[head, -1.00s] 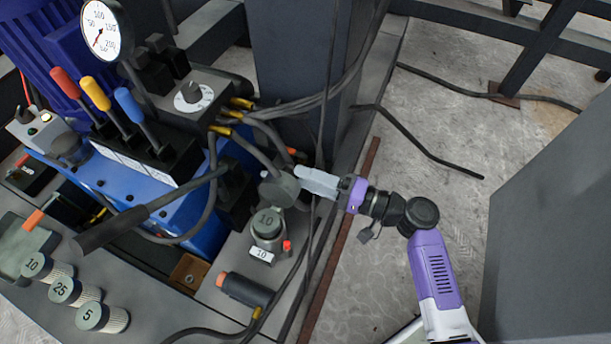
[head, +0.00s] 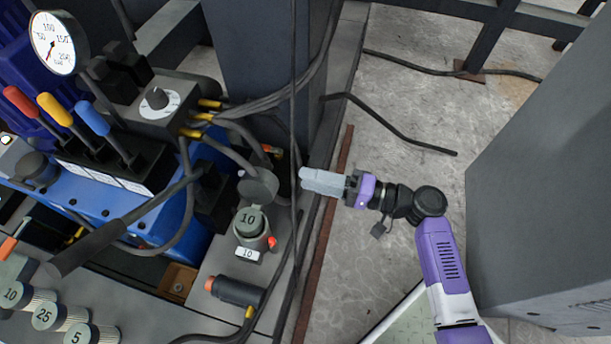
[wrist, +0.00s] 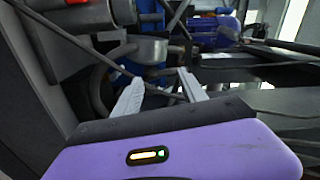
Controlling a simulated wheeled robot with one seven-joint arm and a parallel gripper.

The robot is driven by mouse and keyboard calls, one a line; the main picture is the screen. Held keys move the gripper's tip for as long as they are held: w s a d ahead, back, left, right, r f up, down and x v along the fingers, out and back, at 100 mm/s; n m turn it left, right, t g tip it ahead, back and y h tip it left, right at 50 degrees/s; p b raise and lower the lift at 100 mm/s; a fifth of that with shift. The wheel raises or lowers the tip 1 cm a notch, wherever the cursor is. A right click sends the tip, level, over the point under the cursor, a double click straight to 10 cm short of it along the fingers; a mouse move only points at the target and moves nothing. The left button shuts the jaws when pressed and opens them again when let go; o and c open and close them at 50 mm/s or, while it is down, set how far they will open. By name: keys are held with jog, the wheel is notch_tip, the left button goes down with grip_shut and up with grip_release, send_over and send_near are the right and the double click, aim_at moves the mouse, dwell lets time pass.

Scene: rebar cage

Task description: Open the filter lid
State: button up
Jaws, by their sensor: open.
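The filter housing (head: 250,240) stands on the grey base in the head view, with a "10" plate on its front and a red knob at its right side. A round grey lid (head: 258,186) stands tilted up at its back edge, and a green-grey top marked 10 (head: 249,218) shows in the housing's mouth. My gripper (head: 304,180) is to the right of the lid, apart from it, with empty jaws. In the wrist view the two grey fingers (wrist: 158,84) are spread, with nothing between them. A grey rounded part beyond them is too unclear to name.
A black lever (head: 115,232), hoses (head: 232,150) and a dark cylinder (head: 237,291) crowd the housing. A dark post (head: 262,75) rises behind.

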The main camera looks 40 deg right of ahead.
jog(key=shift+v, duration=1)
